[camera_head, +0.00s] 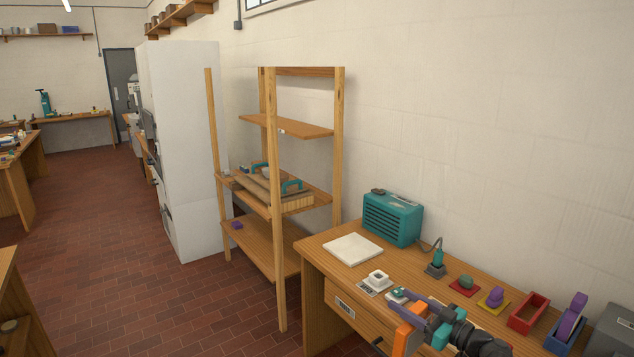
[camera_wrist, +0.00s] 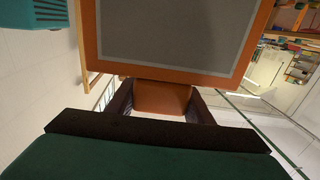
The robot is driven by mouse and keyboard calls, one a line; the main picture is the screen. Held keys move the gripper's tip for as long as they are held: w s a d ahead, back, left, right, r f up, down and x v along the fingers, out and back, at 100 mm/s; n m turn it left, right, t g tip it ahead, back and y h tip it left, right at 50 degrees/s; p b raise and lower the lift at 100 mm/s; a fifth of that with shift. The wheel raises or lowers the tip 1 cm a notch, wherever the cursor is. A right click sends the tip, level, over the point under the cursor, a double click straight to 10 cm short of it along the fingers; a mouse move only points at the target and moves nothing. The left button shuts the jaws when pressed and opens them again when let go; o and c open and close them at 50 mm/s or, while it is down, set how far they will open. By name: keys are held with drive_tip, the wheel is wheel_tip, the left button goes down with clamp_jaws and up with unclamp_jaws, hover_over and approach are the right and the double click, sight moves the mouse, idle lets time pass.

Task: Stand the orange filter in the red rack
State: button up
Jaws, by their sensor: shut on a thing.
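The orange filter, an orange frame around a grey panel, fills the top of the wrist view (camera_wrist: 170,38) and is seen edge-on in the head view (camera_head: 402,340). My gripper (camera_head: 426,322) is shut on its orange tab; both dark fingers show in the wrist view (camera_wrist: 162,98), one on each side of the tab. The filter is held up in the air over the front part of the bench. The red rack (camera_head: 514,322) is an open box on the bench, right of my gripper and apart from the filter. It looks empty.
A blue rack (camera_head: 556,343) holding a purple filter (camera_head: 571,316) stands right of the red rack. A purple piece on a yellow mat (camera_head: 484,303), a green piece on a red mat (camera_head: 455,289) and a teal box (camera_head: 392,220) stand along the wall. A white slab (camera_head: 352,249) lies at left.

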drive_tip(key=s+a+f+n+g+y, duration=0.2)
drive_tip(key=s+a+g, duration=0.1)
drive_tip(key=a, duration=0.4)
drive_tip(key=shift+s+a+f+n+y+b, duration=0.3)
drive_tip(key=shift+y, duration=0.1)
drive_tip(key=shift+s, duration=0.1)
